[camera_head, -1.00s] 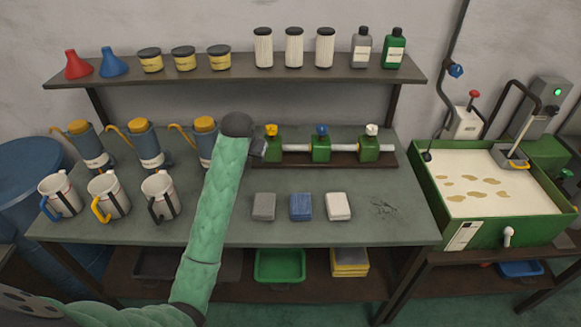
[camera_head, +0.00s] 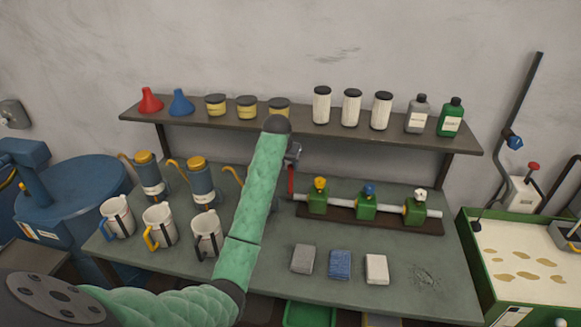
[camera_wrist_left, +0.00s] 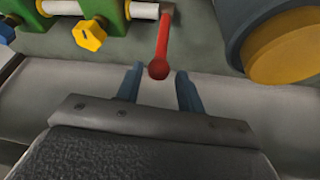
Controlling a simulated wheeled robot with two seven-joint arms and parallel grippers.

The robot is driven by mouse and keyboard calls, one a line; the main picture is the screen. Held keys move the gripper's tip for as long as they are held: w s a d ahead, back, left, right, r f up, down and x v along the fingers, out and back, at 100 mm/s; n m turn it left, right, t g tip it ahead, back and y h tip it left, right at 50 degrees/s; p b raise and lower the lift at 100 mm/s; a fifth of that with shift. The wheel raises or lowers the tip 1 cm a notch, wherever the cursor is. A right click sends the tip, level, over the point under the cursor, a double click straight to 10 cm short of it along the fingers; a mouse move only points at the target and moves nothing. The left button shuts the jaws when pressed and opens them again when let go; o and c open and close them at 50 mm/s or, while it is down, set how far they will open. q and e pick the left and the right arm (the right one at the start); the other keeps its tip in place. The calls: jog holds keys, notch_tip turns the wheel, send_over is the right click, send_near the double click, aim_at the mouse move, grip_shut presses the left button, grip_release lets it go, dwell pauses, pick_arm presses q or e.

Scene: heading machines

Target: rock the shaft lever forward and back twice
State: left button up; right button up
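The shaft lever is a thin red rod (camera_head: 291,182) at the left end of the pale shaft (camera_head: 342,207), which carries several green blocks with coloured knobs. It stands roughly upright in the head view. My left gripper (camera_head: 293,152) is at the lever's top end, partly hidden by my green-sleeved arm. In the left wrist view, the lever (camera_wrist_left: 162,38) runs from the shaft to a round red end. The two blue fingers of my left gripper (camera_wrist_left: 159,73) are spread on either side of that end, with gaps visible. My right gripper is in neither view.
Blue oil cans with yellow lids (camera_head: 202,185) stand left of my arm; one is close beside the lever in the wrist view (camera_wrist_left: 285,45). White mugs (camera_head: 158,225) stand in front. A shelf (camera_head: 300,118) with bottles runs behind. Three small blocks (camera_head: 340,264) lie in front of the shaft.

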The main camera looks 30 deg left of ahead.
aim_at(290, 168)
pick_arm(q)
jog(key=p+x, duration=0.1)
jog(key=x, duration=0.2)
jog(key=shift+f, duration=0.1)
jog(key=shift+w+f+p, duration=0.2)
jog(key=shift+f+p, duration=0.1)
jog(key=shift+f, duration=0.2)
grip_shut()
